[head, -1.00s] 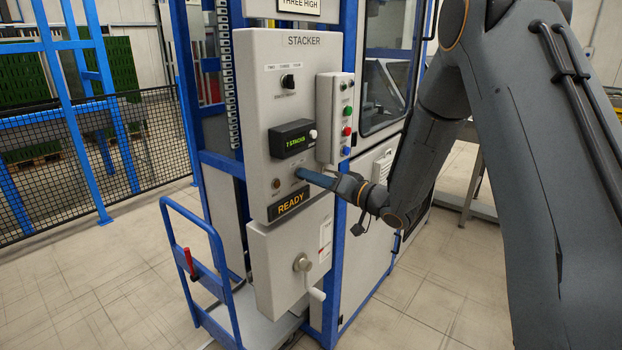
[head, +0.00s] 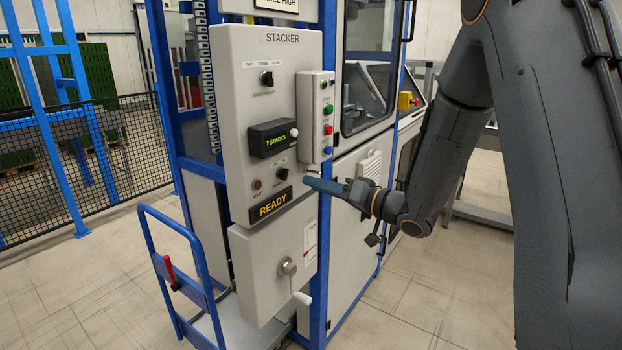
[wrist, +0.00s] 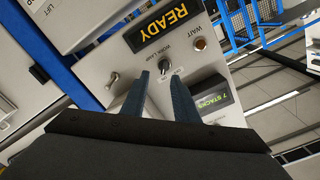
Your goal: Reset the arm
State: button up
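My gripper (head: 310,184) is just right of the stacker panel (head: 232,70), in front of its edge and apart from the small black knob (head: 283,173). In the wrist view my gripper (wrist: 160,78) has its two blue-grey fingers parted with nothing between them. The same black knob, labelled work lamp, shows in the wrist view (wrist: 165,67) beyond the fingertips, its pointer light. My arm (head: 450,140) reaches in from the right, bent at the elbow. The exact gap between fingertips and panel is hard to judge.
The panel carries a READY sign (head: 270,202), a 7 STACKS display (head: 273,138), a selector knob (head: 266,78) and a button box (head: 316,115). Below is a crank handle (head: 300,297). A blue cart (head: 190,235) stands at lower left. Floor (head: 420,295) is clear at lower right.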

jog(key=s+d+f+m+g+h+b, duration=0.15)
jog(key=s+d+f+h, duration=0.25)
jog(key=d+f+h, duration=0.6)
jog(key=s+d+f+g+h, duration=0.1)
jog(key=s+g, duration=0.3)
jog(key=s, duration=0.8)
jog(key=s+d+f+g+h, duration=0.2)
jog(key=s+g, duration=0.2)
jog(key=s, duration=0.8)
jog(key=shift+d+f+m+h, duration=0.15)
jog(key=shift+f+m+h, duration=0.15)
jog(key=shift+m+h, duration=0.1)
jog(key=shift+o, duration=0.9)
